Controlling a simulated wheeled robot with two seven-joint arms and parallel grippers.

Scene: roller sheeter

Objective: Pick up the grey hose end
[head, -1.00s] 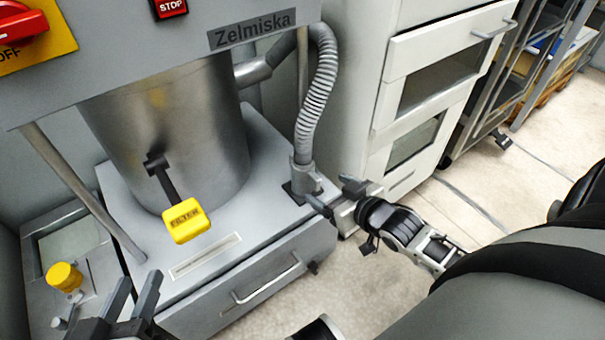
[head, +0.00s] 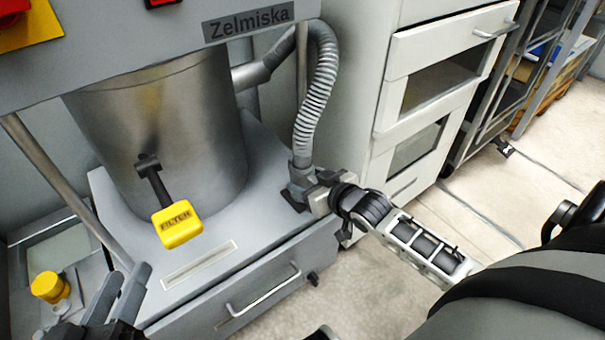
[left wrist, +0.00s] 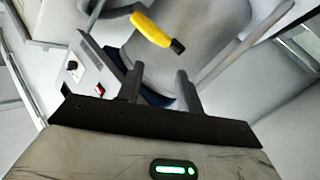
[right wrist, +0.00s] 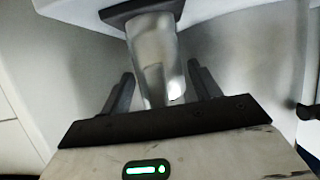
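The grey ribbed hose (head: 318,95) hangs beside the steel drum, and its grey hose end (head: 301,172) stands upright on a dark square plate on the machine's base. My right gripper (head: 312,188) is at the hose end, low on its right side. In the right wrist view the shiny hose end (right wrist: 155,65) lies between the two spread fingers (right wrist: 162,88), with gaps on both sides. My left gripper (head: 117,290) is open and empty at the lower left; its spread fingers also show in the left wrist view (left wrist: 160,88).
A yellow FILTER handle (head: 177,224) sticks out from the steel drum (head: 165,130). A drawer with a handle (head: 262,290) is below. A yellow knob (head: 50,287) is at the far left. A white cabinet (head: 425,90) stands close behind my right gripper.

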